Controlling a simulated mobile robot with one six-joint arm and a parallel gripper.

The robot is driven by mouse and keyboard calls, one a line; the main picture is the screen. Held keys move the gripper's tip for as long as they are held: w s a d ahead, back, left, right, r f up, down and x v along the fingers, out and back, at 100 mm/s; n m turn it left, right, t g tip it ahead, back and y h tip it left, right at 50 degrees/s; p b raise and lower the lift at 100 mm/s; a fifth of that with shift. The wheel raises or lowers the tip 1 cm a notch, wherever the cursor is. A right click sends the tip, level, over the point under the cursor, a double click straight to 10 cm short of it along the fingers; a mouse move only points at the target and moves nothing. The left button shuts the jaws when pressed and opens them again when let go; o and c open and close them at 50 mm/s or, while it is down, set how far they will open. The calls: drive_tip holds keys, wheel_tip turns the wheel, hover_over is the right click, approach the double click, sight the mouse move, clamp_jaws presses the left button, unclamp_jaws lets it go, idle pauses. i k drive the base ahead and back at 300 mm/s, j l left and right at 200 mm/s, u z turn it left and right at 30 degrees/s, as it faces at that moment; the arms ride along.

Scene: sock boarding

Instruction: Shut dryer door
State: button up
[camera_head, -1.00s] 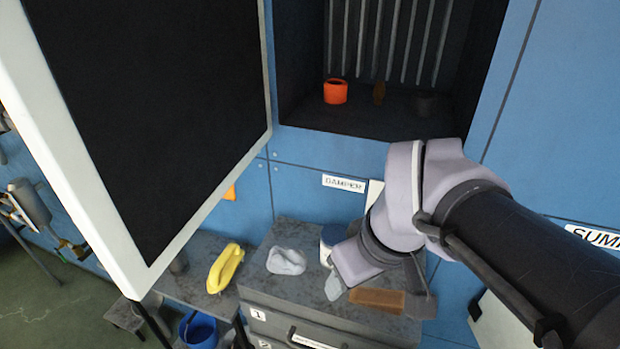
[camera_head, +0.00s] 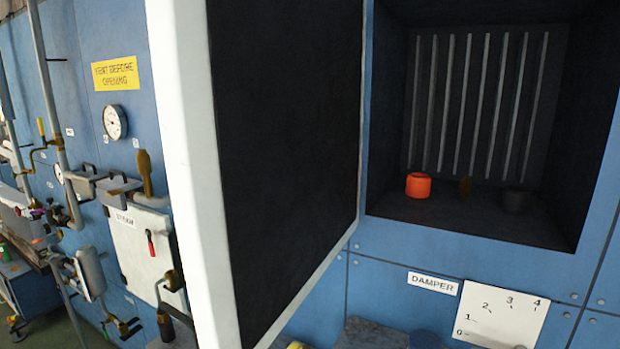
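The dryer door (camera_head: 280,150) stands wide open, swung out toward me on the left of the dryer opening. Its dark inner face and its thick white edge (camera_head: 190,150) show; its outer face is hidden. The dryer chamber (camera_head: 480,218) is dark inside, with upright light bars at the back. On its floor are an orange ring-shaped thing (camera_head: 418,186), a small brown thing (camera_head: 464,187) and a dark round thing (camera_head: 516,200). My gripper is not in view.
On the left wall are a yellow sign (camera_head: 116,74), a gauge (camera_head: 115,122), pipes, handles and a white steam panel (camera_head: 142,250), partly behind the door. Below the opening are a DAMPER label (camera_head: 433,282) and a white numbered plate (camera_head: 500,318).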

sight(261, 103)
drive_tip(key=j+z, duration=0.25)
drive_tip(key=j, duration=0.2)
drive_tip(key=j+z, duration=0.2)
drive_tip(key=j, duration=0.3)
drive_tip(key=k+j+z, duration=0.1)
drive_tip(key=j+z, duration=0.15)
drive_tip(key=j, duration=0.2)
drive_tip(key=k+j+z, duration=0.25)
drive_tip(key=j, duration=0.15)
drive_tip(key=i+j, duration=0.05)
drive_tip(key=i, duration=0.05)
